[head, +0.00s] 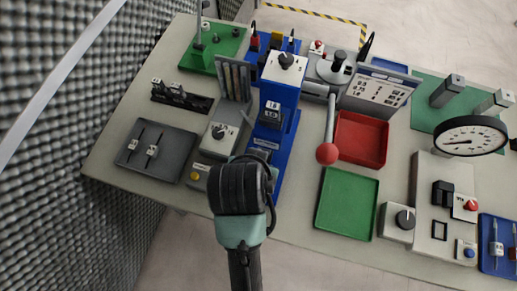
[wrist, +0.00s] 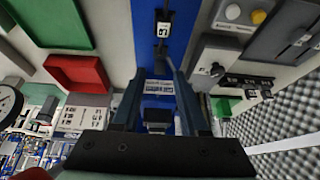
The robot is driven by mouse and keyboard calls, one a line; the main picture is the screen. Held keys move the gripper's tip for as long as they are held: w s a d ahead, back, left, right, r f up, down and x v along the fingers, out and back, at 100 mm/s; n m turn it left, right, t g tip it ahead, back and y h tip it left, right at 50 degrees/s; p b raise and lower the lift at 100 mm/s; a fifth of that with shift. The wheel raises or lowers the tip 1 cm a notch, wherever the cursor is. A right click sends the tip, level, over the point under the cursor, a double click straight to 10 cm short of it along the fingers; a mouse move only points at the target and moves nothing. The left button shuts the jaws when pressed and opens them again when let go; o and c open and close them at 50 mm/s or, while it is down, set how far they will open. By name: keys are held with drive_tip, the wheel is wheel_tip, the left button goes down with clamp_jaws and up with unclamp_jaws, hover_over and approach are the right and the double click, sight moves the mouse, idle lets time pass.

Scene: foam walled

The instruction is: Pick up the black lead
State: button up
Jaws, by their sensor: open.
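A slim black piece with a white tag (wrist: 162,28) lies on the blue base in the wrist view, just beyond my fingertips. It looks like a black lead, but I cannot be sure; my arm hides that spot in the head view. My gripper (wrist: 155,70) is open, its two fingers straddling part of the blue stand, with nothing visibly held. In the head view my wrist covers the fingers. Other slim black pieces with white tags (head: 153,150) lie in the dark grey tray (head: 172,170) at left.
The blue stand (head: 284,97) rises behind my wrist with a dark labelled block on it. A lever with a red ball (head: 327,153) stands to its right. Red (head: 372,139) and green (head: 347,205) trays lie right of it. A round gauge (head: 470,136) stands at far right.

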drive_tip(key=shift+g, duration=0.4)
drive_tip(key=x, duration=0.6)
drive_tip(key=shift+s+f+p, duration=0.25)
drive_tip(key=shift+s+p, duration=0.05)
drive_tip(key=shift+p, duration=0.1)
drive_tip(key=shift+w+a+p+x, duration=0.15)
drive_tip(key=shift+p+x, duration=0.1)
drive_tip(key=shift+x, duration=1.3)
drive_tip(key=shift+w+a+p+x, duration=0.1)
drive_tip(key=shift+w+p+x, duration=0.1)
drive_tip(key=shift+x, duration=1.3)
clamp_jaws()
